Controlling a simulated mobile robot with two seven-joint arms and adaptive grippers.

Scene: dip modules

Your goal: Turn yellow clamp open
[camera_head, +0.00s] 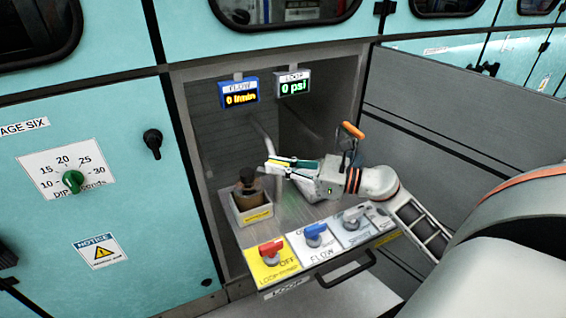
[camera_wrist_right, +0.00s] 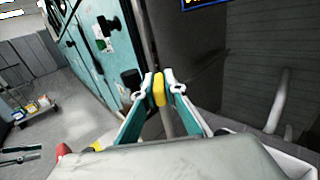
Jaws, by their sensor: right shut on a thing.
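The yellow clamp handle (camera_wrist_right: 159,89) stands between the two teal fingers of my right gripper (camera_wrist_right: 160,88) in the right wrist view. The fingertips press on it from both sides. In the head view my right gripper (camera_head: 268,165) reaches left into the recessed bay, above the drawer and near a brown bottle (camera_head: 248,192). The clamp cannot be made out clearly there. My left gripper (camera_wrist_right: 22,155) shows only at the lower left edge of the right wrist view, its fingers apart and nothing seen between them.
The bottle stands in a small box (camera_head: 257,213). The flow display (camera_head: 239,92) and loop display (camera_head: 292,83) hang above.

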